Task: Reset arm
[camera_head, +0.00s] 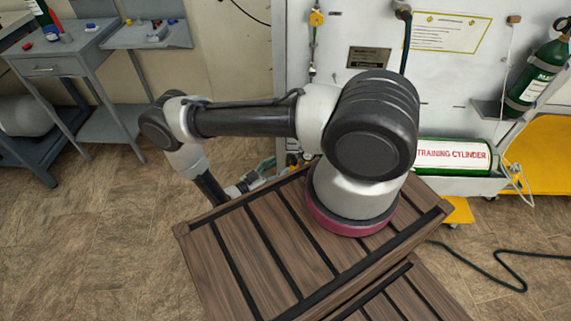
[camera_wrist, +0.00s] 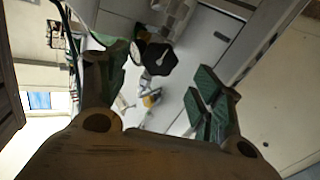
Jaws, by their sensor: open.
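My arm reaches left from its base in the head view, then bends down at the far left. My gripper (camera_wrist: 160,85) shows in the wrist view as two fingers with green ribbed pads, spread wide apart with nothing held between them. Behind the gap, a black knob (camera_wrist: 160,58) with a pale mark shows in front of a pale panel (camera_wrist: 200,45). I cannot tell its distance from the fingers. In the head view my gripper is largely hidden behind the arm and the slatted wooden platform.
A white trainer panel (camera_head: 345,30) stands behind the arm. A green training cylinder (camera_head: 430,170) lies at its right, and another green cylinder (camera_head: 540,75) leans upper right. A grey table (camera_head: 60,50) stands left. A black hose (camera_head: 490,272) lies on the floor. The left floor is clear.

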